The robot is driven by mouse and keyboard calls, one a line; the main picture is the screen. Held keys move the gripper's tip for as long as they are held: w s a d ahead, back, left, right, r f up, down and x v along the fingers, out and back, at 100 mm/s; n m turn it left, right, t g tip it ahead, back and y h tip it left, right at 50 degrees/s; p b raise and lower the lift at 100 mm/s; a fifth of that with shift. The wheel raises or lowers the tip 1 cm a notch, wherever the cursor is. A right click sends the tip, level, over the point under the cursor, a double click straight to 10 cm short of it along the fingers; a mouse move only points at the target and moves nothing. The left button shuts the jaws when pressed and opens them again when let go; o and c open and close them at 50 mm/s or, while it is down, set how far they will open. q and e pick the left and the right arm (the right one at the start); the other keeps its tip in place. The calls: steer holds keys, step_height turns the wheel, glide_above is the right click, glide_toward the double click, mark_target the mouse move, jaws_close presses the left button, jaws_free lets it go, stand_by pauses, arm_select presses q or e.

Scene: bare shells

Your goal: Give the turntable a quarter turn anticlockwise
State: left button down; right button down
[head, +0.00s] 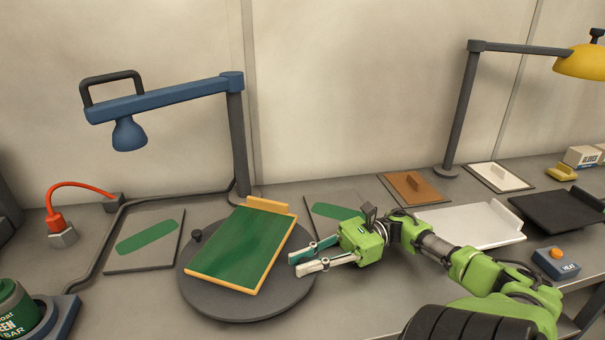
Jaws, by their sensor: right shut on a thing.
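The turntable (225,306) is a round dark grey disc on the bench at centre left. A board with a green face and an orange-yellow frame (242,246) lies tilted across it. A small dark knob (197,236) stands at the disc's left edge. My right gripper (294,264) reaches in from the right, its pale fingertips over the disc's right edge, just right of the board. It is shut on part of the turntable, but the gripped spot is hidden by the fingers. My left gripper is out of view.
A blue lamp (160,100) overhangs behind the turntable. Flat panels with green patches lie left (147,237) and right (332,211) of it. A green tin (16,306) stands front left.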

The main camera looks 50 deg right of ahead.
stand_by(0.3)
steer(key=c, duration=2)
jaws_free()
steer(key=shift+o, duration=0.2)
step_height(320, 180, up, 10)
steer(key=shift+o, duration=0.3)
